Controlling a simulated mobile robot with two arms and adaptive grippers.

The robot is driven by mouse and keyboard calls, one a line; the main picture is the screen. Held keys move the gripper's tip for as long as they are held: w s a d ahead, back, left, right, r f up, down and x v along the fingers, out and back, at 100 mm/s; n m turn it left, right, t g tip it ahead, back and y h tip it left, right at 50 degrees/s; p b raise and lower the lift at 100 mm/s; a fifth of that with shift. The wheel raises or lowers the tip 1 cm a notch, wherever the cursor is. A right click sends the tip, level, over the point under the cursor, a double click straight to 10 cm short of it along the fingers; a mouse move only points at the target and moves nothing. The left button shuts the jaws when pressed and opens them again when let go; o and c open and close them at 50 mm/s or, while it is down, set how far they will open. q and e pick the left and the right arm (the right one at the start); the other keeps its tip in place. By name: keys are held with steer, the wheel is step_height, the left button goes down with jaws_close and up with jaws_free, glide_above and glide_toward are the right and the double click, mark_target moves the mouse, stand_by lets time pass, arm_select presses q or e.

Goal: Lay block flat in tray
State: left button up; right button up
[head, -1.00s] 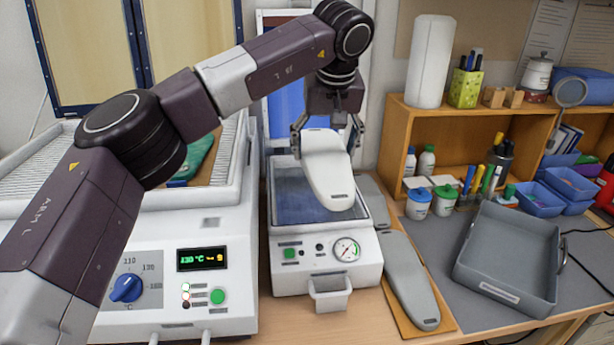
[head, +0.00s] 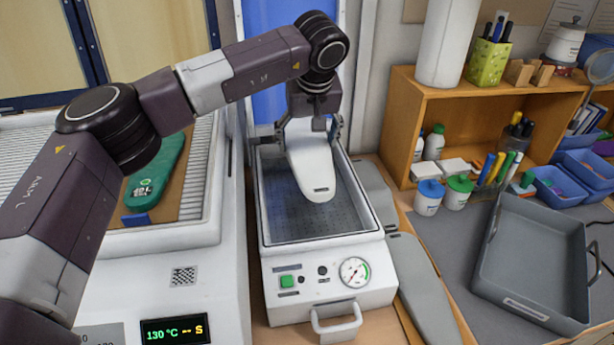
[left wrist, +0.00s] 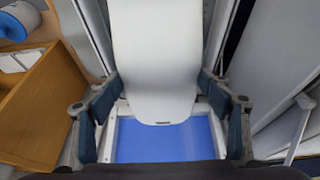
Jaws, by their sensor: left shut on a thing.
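The white, foot-shaped block (head: 314,170) is in my left gripper (head: 297,134), whose fingers clasp its two sides at the far end. The block hangs over the dark, perforated tray (head: 350,215) of the white forming machine, its rounded end pointing toward the front. It looks tilted, with the near end lower; I cannot tell whether it touches the tray floor. In the left wrist view the block (left wrist: 157,60) lies between the two fingers, with a blue surface beyond its end. My right gripper is not in view.
The machine's front has a gauge (head: 354,271) and a handle (head: 336,322). A heater with a green insole (head: 155,172) stands to the left. Grey foot-shaped pieces (head: 420,290) lie to the right, beside an empty grey bin (head: 535,255). A wooden shelf (head: 400,120) stands behind.

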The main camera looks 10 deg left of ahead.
arm_select(q)
steer(key=f, duration=0.2)
steer(key=f+p, duration=0.1)
steer(key=f, duration=0.4)
steer(key=shift+w+a+p, duration=0.1)
steer(key=shift+w+p, duration=0.15)
steer(key=shift+p, duration=0.1)
steer(key=shift+s+f, duration=0.1)
steer(key=shift+f, duration=0.25)
step_height(320, 180, down, 3)
steer(key=shift+f+p, duration=0.2)
steer(key=shift+p, duration=0.5)
steer(key=shift+f, duration=0.3)
steer(key=o, duration=1.8)
steer(key=shift+f, duration=0.1)
steer(key=shift+c, duration=0.2)
